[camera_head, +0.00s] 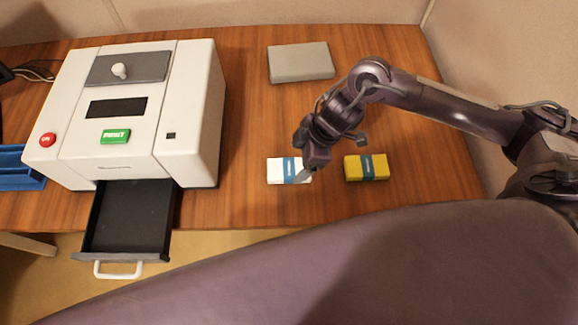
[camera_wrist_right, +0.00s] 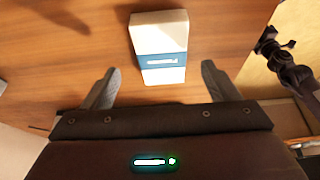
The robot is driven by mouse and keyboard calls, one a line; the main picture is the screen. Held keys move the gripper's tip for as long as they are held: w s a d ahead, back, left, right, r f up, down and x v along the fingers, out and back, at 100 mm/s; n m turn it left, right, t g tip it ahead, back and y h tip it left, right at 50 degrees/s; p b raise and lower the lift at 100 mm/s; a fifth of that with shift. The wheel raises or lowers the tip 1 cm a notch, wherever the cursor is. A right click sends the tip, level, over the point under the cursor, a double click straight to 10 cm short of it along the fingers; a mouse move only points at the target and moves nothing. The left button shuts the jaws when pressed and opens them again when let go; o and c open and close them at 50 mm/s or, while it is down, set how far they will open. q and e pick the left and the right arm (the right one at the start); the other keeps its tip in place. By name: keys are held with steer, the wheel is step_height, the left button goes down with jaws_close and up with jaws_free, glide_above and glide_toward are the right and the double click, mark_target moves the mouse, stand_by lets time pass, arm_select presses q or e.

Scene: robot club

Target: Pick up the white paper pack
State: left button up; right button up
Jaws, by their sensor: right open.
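The white paper pack (camera_head: 274,171) with a blue band lies on the wooden table, right of the printer. My right gripper (camera_head: 304,172) is over the pack's right end in the head view and hides part of it. In the right wrist view the white paper pack (camera_wrist_right: 158,33) lies ahead, its near end between the lines of the two spread fingers. My right gripper (camera_wrist_right: 158,85) is open and nothing is held between the fingers. I cannot tell how high the fingers are above the table.
A yellow pack (camera_head: 352,168) with a blue band lies right of the white one. A grey flat box (camera_head: 300,62) lies at the back. The white printer (camera_head: 135,110) stands left, its dark drawer (camera_head: 128,218) pulled out past the table (camera_head: 245,205) edge. A blue tray (camera_head: 18,170) is far left.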

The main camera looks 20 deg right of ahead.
mark_target(290, 168)
steer(key=x, duration=0.5)
steer(key=shift+s+a, duration=0.1)
steer(key=shift+r, duration=0.1)
steer(key=c, duration=1.1)
